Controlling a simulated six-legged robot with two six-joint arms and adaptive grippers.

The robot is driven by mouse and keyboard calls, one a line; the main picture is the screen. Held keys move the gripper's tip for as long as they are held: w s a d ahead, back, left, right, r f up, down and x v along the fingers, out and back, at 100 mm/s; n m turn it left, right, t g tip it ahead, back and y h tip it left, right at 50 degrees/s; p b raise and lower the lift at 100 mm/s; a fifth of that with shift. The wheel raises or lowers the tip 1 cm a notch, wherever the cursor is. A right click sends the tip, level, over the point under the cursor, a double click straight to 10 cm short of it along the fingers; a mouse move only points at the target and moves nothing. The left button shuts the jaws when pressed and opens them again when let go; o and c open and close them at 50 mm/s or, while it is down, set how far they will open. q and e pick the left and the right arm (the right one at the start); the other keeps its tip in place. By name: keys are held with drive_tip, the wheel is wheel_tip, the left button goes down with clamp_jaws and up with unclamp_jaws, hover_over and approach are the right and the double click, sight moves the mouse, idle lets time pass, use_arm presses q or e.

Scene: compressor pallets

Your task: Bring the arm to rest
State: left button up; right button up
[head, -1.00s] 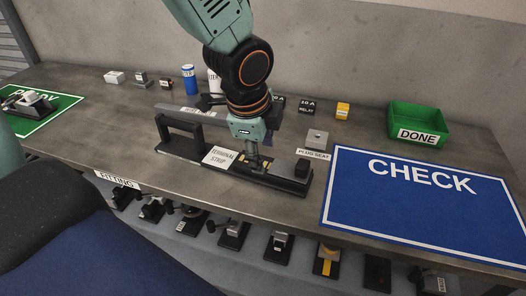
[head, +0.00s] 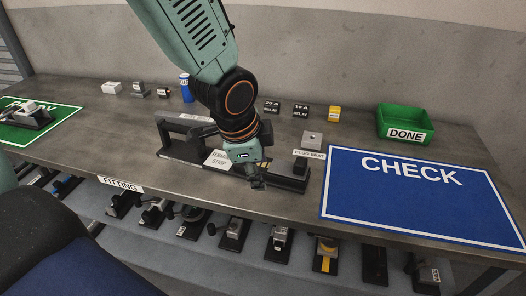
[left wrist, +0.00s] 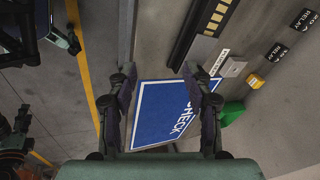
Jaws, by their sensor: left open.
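My left gripper (head: 257,184) hangs from the left arm at the front edge of the workbench, just in front of the black terminal strip fixture (head: 290,183). In the left wrist view its two fingers (left wrist: 158,88) are spread apart with nothing between them. The blue CHECK mat (left wrist: 160,112) shows beyond the fingers there. The arm hides part of the fixture and some of the things behind it. My right gripper is in neither view.
The CHECK mat (head: 415,215) and a green DONE bin (head: 405,121) are at the right. Relays (head: 301,111) and a plug seat block (head: 312,138) stand at the back. A green mat (head: 60,119) is at the left. A shelf below holds several fittings (head: 234,232).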

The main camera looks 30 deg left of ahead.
use_arm(q)
drive_tip(key=s+f+n, duration=0.1)
drive_tip(key=f+n, duration=0.2)
drive_tip(key=s+d+f+n+t, duration=0.1)
drive_tip(key=f+n, duration=0.7)
drive_tip(key=shift+s+d+f+t, duration=0.2)
drive_tip(key=shift+s+t, duration=0.1)
drive_tip(key=shift+s, duration=0.1)
drive_tip(key=s+f+n+g, duration=0.1)
drive_tip(key=s+f+g, duration=0.2)
drive_tip(key=s+f, duration=0.4)
drive_tip(key=s+a+f+n+g, duration=0.1)
drive_tip(key=s+f+g, duration=0.1)
drive_tip(key=s+f, duration=0.6)
drive_tip(key=s, duration=0.7)
drive_tip(key=shift+s+a+g, duration=0.15)
drive_tip(key=shift+s+g, duration=0.1)
drive_tip(key=shift+g, duration=0.15)
drive_tip(key=shift+r, duration=0.1)
